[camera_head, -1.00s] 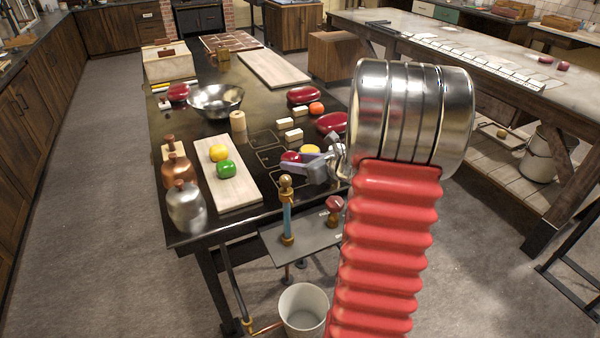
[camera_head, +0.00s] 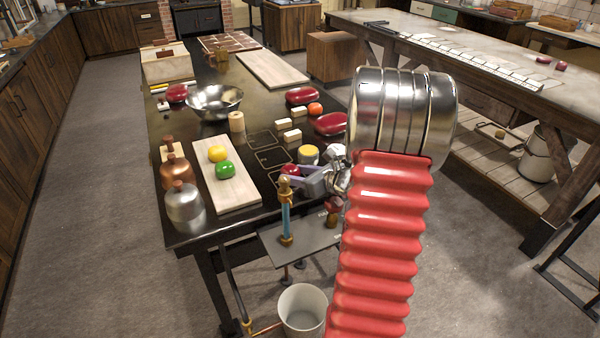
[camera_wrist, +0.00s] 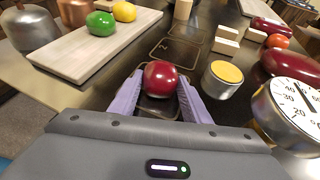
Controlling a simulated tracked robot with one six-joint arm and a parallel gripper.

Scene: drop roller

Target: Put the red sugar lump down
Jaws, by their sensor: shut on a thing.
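The red sugar lump (camera_wrist: 160,78) is round and glossy dark red. In the wrist view it sits between the two purple fingers of my gripper (camera_wrist: 160,92), which is shut on it. An outlined square (camera_wrist: 152,112) on the dark table shows partly beneath it; I cannot tell whether the lump touches the table. In the head view my gripper (camera_head: 297,182) is near the table's front right edge, and the red lump (camera_head: 290,169) shows only partly behind the fingers.
A pale board (camera_head: 240,195) holds green and yellow lumps. More outlined squares (camera_head: 272,156) lie behind. A low shelf with a blue post (camera_head: 286,218) stands in front.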

